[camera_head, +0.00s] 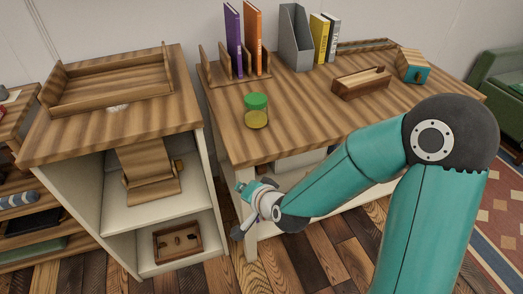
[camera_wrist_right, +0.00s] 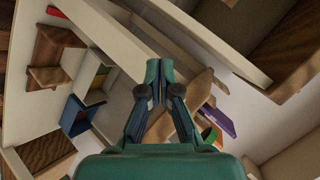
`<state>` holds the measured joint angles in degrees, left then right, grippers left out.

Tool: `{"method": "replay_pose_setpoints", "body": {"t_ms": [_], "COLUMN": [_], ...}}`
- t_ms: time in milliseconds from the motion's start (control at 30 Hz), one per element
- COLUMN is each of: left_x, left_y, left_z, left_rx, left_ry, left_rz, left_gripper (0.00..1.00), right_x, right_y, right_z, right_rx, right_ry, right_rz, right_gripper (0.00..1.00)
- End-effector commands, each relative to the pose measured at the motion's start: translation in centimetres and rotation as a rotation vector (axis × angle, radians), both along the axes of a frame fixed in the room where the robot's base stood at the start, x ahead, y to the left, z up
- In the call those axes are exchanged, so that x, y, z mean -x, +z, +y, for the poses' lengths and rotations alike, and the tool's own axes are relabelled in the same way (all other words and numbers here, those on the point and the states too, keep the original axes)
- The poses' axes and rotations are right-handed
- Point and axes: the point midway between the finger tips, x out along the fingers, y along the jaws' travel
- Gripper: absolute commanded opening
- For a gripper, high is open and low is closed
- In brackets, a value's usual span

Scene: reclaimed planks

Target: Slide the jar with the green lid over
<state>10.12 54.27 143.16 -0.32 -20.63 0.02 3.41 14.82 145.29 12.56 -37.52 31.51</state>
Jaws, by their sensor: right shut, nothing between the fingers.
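The jar (camera_head: 257,120) with the green lid (camera_head: 256,101) stands upright near the front left part of the wooden table (camera_head: 305,125). Its lower body looks yellowish. My right gripper (camera_head: 243,187) is in front of the table's front edge, lower in the picture than the jar and apart from it. In the wrist view the right gripper's fingers (camera_wrist_right: 160,85) are together with nothing between them. A small green patch shows beside the gripper there, but I cannot tell whether it is the lid. My left gripper is not in view.
Behind the jar stands a wooden rack (camera_head: 226,76) with a purple book (camera_head: 233,42) and an orange book (camera_head: 253,40). A grey file holder (camera_head: 296,40) and a wooden box (camera_head: 361,83) are to the right. The tabletop right of the jar is clear. A shelf unit (camera_head: 108,138) stands left.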

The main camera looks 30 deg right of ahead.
Motion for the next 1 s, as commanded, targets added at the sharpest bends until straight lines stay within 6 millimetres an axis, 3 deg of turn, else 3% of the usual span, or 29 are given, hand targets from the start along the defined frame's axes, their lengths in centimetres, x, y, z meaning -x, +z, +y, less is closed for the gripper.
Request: {"method": "replay_pose_setpoints", "body": {"t_ms": [33,100,300,500,767,900,1000], "left_x": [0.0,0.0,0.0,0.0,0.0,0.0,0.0], "left_y": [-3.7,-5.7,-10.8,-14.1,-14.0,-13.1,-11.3], "left_z": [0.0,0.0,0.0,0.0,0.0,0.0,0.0], "left_rx": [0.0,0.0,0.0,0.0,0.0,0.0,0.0], "left_ry": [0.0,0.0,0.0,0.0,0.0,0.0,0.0], "left_rz": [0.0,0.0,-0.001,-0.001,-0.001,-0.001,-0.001], "left_gripper": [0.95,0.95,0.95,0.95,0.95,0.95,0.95], "right_x": [-0.4,-0.6,0.5,2.6,2.5,0.9,0.3], "right_y": [-0.5,1.2,5.1,7.9,9.4,9.4,9.8], "right_z": [-1.0,-2.3,-5.5,-7.8,-8.7,-9.2,-9.4], "right_rx": [-0.035,-0.088,-0.245,-0.376,-0.419,-0.416,-0.407], "right_ry": [-0.063,-0.141,-0.313,-0.415,-0.445,-0.444,-0.448], "right_rz": [-0.084,-0.181,-0.43,-0.61,-0.664,-0.659,-0.656], "right_gripper": [0.0,0.0,0.0,0.0,0.0,0.0,0.0]}}
